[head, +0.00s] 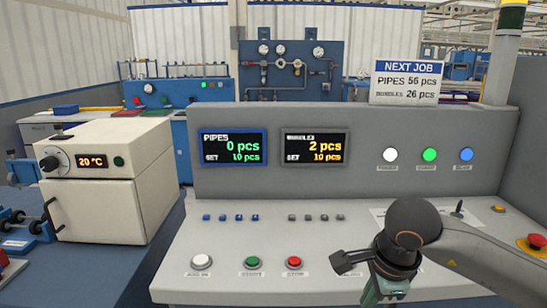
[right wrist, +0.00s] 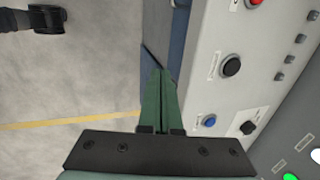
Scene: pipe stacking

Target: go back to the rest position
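My right gripper (head: 380,293) hangs over the right part of the control console (head: 330,240) in the head view, its arm coming in from the right. In the right wrist view its green fingers (right wrist: 160,85) lie together with nothing seen between them. They point past the console's front edge, with the floor beside it. The gripper hides part of the console top in the head view.
The console panel has a pipes display (head: 233,147) reading 0 pcs and a second display (head: 316,147) reading 2 pcs. Push buttons (head: 252,262) line its front, with a red emergency button (head: 537,242) at right. A white oven (head: 105,180) stands at left.

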